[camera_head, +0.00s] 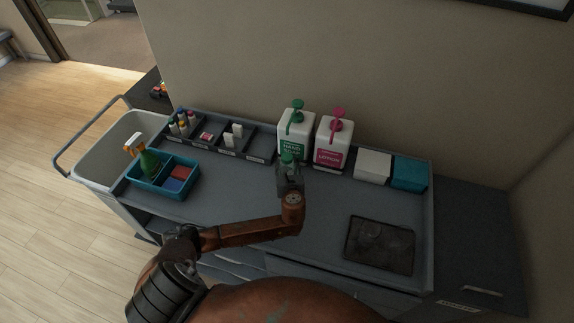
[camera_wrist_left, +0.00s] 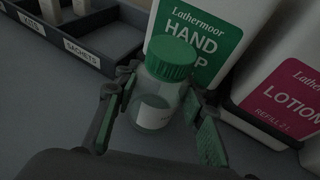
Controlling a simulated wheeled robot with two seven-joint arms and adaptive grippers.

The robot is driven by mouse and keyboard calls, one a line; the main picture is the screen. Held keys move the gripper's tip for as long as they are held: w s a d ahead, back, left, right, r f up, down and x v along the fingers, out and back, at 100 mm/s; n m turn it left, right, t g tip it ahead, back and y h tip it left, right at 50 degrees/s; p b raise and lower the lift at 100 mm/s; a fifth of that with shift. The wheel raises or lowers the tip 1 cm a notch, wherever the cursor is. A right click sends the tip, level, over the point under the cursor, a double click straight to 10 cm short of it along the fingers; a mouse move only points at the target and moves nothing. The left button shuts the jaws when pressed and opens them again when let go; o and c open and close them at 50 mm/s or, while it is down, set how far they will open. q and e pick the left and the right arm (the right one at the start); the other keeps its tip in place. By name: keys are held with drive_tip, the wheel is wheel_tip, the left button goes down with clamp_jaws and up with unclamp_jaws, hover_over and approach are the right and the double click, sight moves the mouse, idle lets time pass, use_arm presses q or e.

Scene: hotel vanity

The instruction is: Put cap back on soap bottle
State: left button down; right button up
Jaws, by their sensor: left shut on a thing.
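A small clear soap bottle (camera_head: 289,182) stands upright on the cart top, in front of the tall hand soap jug. In the left wrist view the bottle (camera_wrist_left: 156,108) has a pale label. A ribbed green cap (camera_wrist_left: 171,60) sits over its mouth; it also shows in the head view (camera_head: 288,158). I cannot tell whether the cap is screwed tight. My left gripper (camera_wrist_left: 165,95) has a finger on each side of the bottle, and I take it as shut on it. In the head view my left wrist hides the fingers and the lower bottle. My right gripper is not in view.
Behind the bottle stand the hand soap jug (camera_head: 295,132) and the lotion jug (camera_head: 333,145), close together. A divided tray (camera_head: 255,142) lies to the left, with a blue caddy (camera_head: 177,194) in front. A dark mat (camera_head: 380,247) lies at right. The cart's middle is clear.

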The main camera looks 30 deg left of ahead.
use_arm(q)
drive_tip(key=shift+f, duration=0.15)
drive_tip(key=c, duration=1.2)
unclamp_jaws()
drive_tip(key=shift+c, duration=0.2)
drive_tip(key=v, duration=1.2)
drive_tip(key=shift+r, duration=0.2)
